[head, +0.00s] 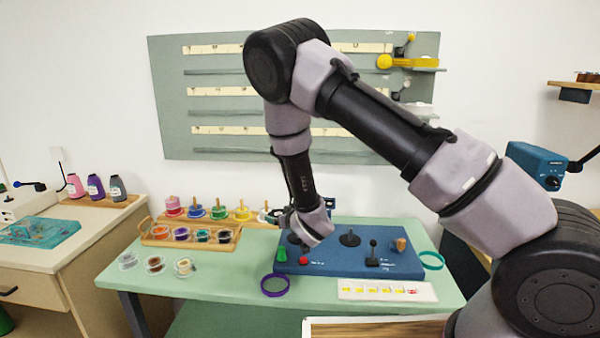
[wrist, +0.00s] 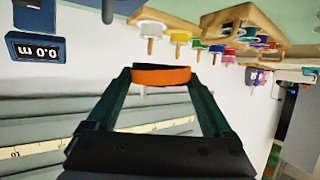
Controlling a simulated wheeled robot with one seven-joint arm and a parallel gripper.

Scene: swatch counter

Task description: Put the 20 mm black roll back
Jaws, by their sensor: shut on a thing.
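My gripper (head: 278,216) is above the green counter, at the left end of the blue machine base and beside the row of pegs. In the wrist view my gripper's fingers (wrist: 160,84) are shut on a flat orange-edged roll (wrist: 160,76), held level across the fingertips. A dark roll (head: 224,237) sits at the right end of the wooden tray (head: 190,245). Pegs with coloured rolls stand behind the tray, including a yellow one (head: 242,213), which also shows in the wrist view (wrist: 181,37).
The blue machine base (head: 340,262) carries knobs and a lever. A purple ring (head: 274,286) and a white swatch card (head: 388,291) lie in front. Several clear-sided spools (head: 154,264) stand at the left.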

